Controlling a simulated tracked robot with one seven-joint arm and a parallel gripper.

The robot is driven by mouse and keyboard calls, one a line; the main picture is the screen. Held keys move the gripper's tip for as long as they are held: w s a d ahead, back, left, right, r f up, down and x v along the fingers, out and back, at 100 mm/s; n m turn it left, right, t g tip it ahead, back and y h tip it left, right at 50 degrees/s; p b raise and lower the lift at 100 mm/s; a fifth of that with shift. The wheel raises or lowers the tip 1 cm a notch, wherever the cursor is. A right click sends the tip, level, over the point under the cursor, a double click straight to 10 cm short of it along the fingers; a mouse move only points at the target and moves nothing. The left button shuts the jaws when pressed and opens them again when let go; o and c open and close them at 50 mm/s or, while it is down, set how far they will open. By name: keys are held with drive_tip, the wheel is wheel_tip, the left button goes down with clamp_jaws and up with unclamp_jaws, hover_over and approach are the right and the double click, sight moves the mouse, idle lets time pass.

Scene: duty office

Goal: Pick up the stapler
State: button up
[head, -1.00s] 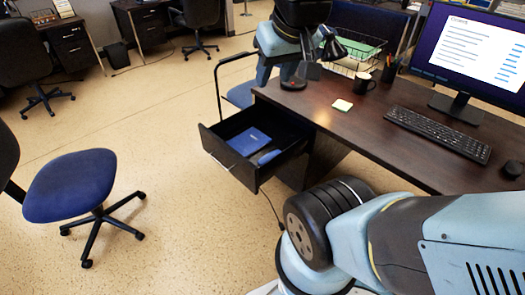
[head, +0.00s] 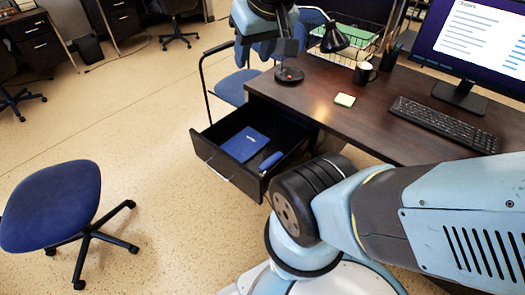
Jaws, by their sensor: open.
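A small, rounded blue object (head: 270,161), which looks like the stapler, lies in the open desk drawer (head: 228,176). It is at the right of a flat blue notebook (head: 244,144), near the drawer's front right. My gripper (head: 281,48) is at the top of the head view, partly cut off and seen against the chair and the desk lamp. Its dark fingers are open, with nothing seen between them. It is well above and apart from the drawer and the blue object.
The dark desk (head: 370,120) carries a lamp (head: 289,75), a mug (head: 363,73), a pale note pad (head: 345,100), a keyboard (head: 444,124) and a monitor (head: 485,45). A blue chair (head: 50,205) stands at left. Floor left of the drawer is clear.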

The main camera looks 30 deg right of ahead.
drive_tip(key=o, duration=0.3)
drive_tip(key=shift+w+d+f, duration=0.1)
drive_tip(key=shift+w+d, duration=0.1)
drive_tip(key=shift+w, duration=0.1)
drive_tip(key=shift+o, duration=0.9)
drive_tip(key=w+d+f+m+g, duration=0.1)
drive_tip(key=w+d+f+m, duration=0.2)
drive_tip(key=w+f, duration=0.4)
drive_tip(key=shift+w+d+m+g, duration=0.15)
drive_tip(key=shift+w+m+g, duration=0.2)
drive_tip(key=shift+w, duration=0.9)
drive_tip(key=m+g, duration=0.4)
drive_tip(key=m, duration=0.6)
hover_over(273, 157)
wheel_tip(273, 157, down, 37)
drive_tip(key=f, duration=0.7)
drive_tip(key=shift+s+d+f, duration=0.3)
drive_tip(key=shift+s+f, duration=0.05)
drive_tip(key=shift+w+a+f, duration=0.15)
drive_tip(key=shift+f, duration=1.2)
drive_tip(key=shift+w+a+f, duration=0.1)
drive_tip(key=shift+a+f, duration=0.05)
drive_tip(key=shift+f, duration=1.15)
